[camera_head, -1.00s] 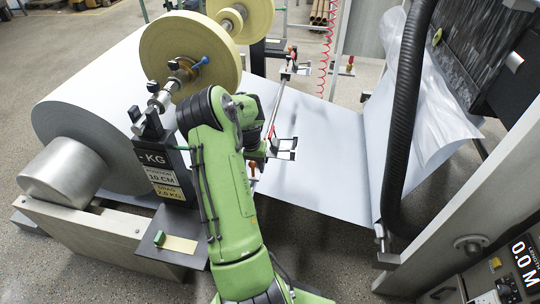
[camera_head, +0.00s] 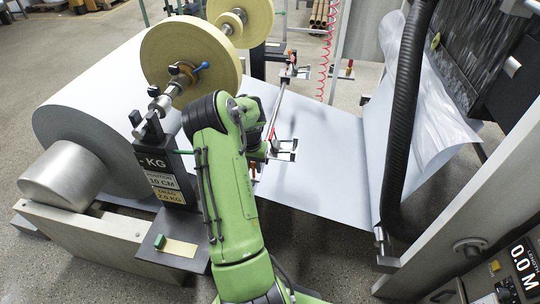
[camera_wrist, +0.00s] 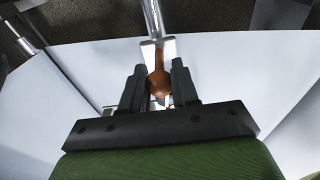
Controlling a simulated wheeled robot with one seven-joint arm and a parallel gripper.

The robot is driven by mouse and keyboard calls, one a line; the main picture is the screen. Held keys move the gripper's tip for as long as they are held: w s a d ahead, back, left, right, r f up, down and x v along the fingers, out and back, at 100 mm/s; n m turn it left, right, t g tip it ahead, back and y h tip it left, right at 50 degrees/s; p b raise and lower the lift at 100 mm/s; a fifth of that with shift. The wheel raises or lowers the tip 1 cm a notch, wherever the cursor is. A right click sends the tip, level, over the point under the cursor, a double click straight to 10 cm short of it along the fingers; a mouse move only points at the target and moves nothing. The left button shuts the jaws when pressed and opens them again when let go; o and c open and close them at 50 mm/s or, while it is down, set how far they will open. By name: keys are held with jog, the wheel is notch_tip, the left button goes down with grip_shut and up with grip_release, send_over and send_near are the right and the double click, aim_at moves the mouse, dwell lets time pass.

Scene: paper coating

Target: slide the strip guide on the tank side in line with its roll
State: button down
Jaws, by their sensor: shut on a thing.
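The near strip guide (camera_head: 286,147) is a small bracket with pale and dark plates on a thin metal rod (camera_head: 278,107) above the white paper web. The near yellow strip roll (camera_head: 160,55) stands upright on a shaft at upper left. My gripper is mostly hidden behind my green arm in the head view. In the wrist view my gripper (camera_wrist: 158,88) is shut on an orange-brown knob (camera_wrist: 159,77) of the guide, with the rod running away above it. I cannot tell exactly how the guide lines up with the roll.
A second guide (camera_head: 294,73) sits at the far end of the rod, near the far yellow roll (camera_head: 245,18). The big paper roll (camera_head: 85,115) and the stand with the KG sign (camera_head: 163,165) are at left. A black hose (camera_head: 402,120) hangs at right.

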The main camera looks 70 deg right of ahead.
jog(key=shift+w+d, duration=0.15)
jog(key=shift+d, duration=0.7)
jog(key=c, duration=0.8)
grip_release()
jog(key=shift+c, duration=0.2)
jog(key=shift+p, duration=0.3)
jog(key=r+p, duration=0.2)
jog(key=r, duration=0.1)
jog(key=r+p, duration=0.1)
jog(key=shift+a+r, duration=0.25)
jog(key=shift+r, duration=0.15)
notch_tip(320, 180, up, 15)
jog(key=a+p, duration=0.1)
jog(key=p, duration=0.3)
jog(key=shift+a+r+p, duration=0.15)
jog(key=shift+a+p, duration=0.1)
jog(key=shift+p, duration=0.15)
